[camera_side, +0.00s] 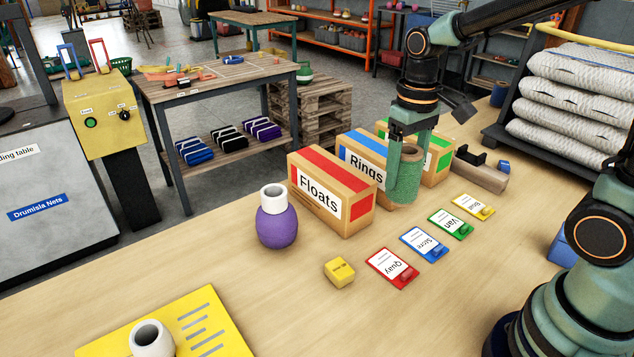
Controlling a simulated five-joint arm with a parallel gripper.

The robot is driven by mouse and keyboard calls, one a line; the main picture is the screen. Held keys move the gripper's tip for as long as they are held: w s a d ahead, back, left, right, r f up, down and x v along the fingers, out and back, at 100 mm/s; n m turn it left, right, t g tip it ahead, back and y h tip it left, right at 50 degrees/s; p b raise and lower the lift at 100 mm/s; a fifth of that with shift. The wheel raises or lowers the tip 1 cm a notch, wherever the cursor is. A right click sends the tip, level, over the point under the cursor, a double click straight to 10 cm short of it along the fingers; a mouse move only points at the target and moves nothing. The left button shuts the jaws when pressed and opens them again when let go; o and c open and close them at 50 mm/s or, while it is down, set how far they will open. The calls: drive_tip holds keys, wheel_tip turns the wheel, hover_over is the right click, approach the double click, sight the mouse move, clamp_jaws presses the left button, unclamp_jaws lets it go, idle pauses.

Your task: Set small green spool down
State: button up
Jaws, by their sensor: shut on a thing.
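My gripper (410,160) points down from the arm at the right of centre and is shut on the small green spool (405,182). The spool is upright and sits just in front of the Rings box (361,167), which it partly covers. Whether its base touches the wooden table (320,315) or is slightly above it, I cannot tell. The gripper's far finger is partly hidden by the spool.
In front lie the Quay (392,265), Store (424,242), Van and Boat cards. A purple float (277,222) and yellow block (340,271) stand left. Front centre is clear.

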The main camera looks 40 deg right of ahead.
drive_tip(key=shift+a+n, duration=0.3)
drive_tip(key=shift+a, duration=0.2)
drive_tip(key=s+d+r+m, duration=0.2)
drive_tip(key=s+d+m, duration=0.3)
drive_tip(key=d, duration=0.4)
drive_tip(key=s+d+r+m, duration=0.1)
drive_tip(key=s+d+m, duration=0.2)
drive_tip(key=d+m, duration=0.45)
drive_tip(key=s+d+r+m, duration=0.25)
drive_tip(key=d+m, duration=0.35)
drive_tip(key=d, duration=0.4)
drive_tip(key=shift+n, duration=0.25)
drive_tip(key=f, duration=2)
drive_tip(key=shift+s+a, duration=0.2)
drive_tip(key=shift+s, duration=0.2)
drive_tip(key=shift+f, duration=0.1)
drive_tip(key=o, duration=1.6)
